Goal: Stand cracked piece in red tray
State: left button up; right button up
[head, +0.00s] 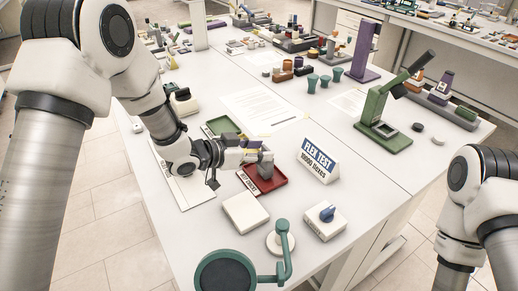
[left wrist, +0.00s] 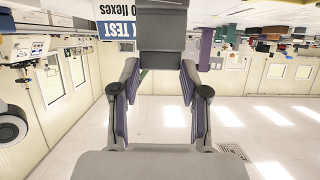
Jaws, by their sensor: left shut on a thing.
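The red tray (head: 278,182) lies on the white table in the head view, left of the FLEX TEST sign. My left gripper (head: 254,157) is over its far part, reaching in from the left. It is shut on a grey piece (head: 266,164), which stands roughly upright above the tray. I cannot tell whether its lower end touches the tray floor, nor see a crack. In the left wrist view the grey piece (left wrist: 175,35) sits between the fingertips (left wrist: 160,68). My right gripper is out of view; only the right arm shows.
A green tray (head: 208,130) lies behind my left gripper. The FLEX TEST sign (head: 318,161) stands just right of the red tray. A white box (head: 245,212), a blue-knobbed box (head: 325,222) and a green-armed stand (head: 282,243) are nearer. A green press (head: 384,137) stands right.

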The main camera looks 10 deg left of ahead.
pick_arm(q)
jog(key=shift+f, duration=0.25)
jog(key=o, duration=1.3)
jog(key=shift+o, duration=0.2)
jog(key=v, duration=1.2)
